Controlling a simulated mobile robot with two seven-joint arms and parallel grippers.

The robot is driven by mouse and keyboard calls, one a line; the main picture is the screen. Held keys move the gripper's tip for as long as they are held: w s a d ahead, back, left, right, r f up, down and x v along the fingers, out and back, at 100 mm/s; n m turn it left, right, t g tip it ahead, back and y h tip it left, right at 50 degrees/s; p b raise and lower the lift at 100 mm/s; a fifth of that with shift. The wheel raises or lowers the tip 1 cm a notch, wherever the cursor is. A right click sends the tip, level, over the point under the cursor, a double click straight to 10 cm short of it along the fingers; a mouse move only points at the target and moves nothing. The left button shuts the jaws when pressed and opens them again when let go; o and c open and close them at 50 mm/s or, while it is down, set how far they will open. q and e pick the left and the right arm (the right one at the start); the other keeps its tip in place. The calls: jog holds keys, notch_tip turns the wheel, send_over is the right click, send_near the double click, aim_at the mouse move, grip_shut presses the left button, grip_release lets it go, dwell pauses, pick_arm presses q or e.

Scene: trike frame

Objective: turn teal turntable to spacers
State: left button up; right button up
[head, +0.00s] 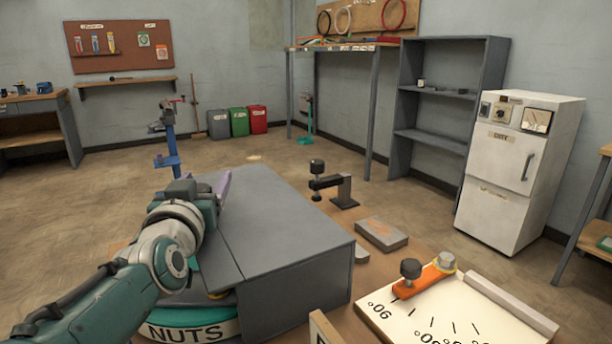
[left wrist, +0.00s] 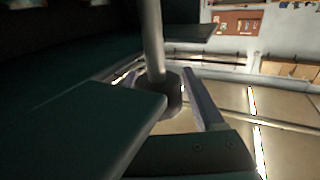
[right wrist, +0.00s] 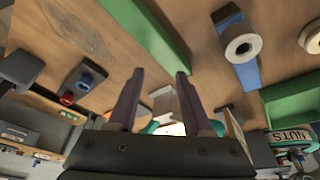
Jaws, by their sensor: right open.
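The teal turntable (head: 185,317) is at the bottom of the head view, largely hidden under a grey housing. Its white label NUTS faces the front. No spacers label shows. My left gripper (head: 217,188) is over the left side of the housing top, its fingers partly hidden by its own wrist. In the left wrist view its fingers (left wrist: 165,72) look apart, with a grey post and round knob (left wrist: 160,95) between them in the picture; contact cannot be told. My right gripper (right wrist: 158,85) is open and empty.
The grey housing (head: 290,225) covers much of the bench's left part. A black clamp (head: 335,187), a grey block (head: 381,234) and an angle board (head: 440,310) with an orange arm (head: 425,278) stand to its right. A white cabinet (head: 505,180) stands beyond.

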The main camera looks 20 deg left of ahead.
pick_arm(q)
jog(key=shift+o, duration=0.5)
jog(key=shift+s+d, duration=0.2)
jog(key=shift+s, duration=0.15)
pick_arm(e)
jog(key=shift+r, duration=0.25)
jog(key=shift+r+p, duration=0.85)
jog(key=shift+p, duration=0.25)
pick_arm(q)
jog(key=v, duration=0.6)
jog(key=shift+s, duration=0.35)
jog(key=shift+d, duration=0.1)
pick_arm(e)
jog(key=shift+r, duration=0.1)
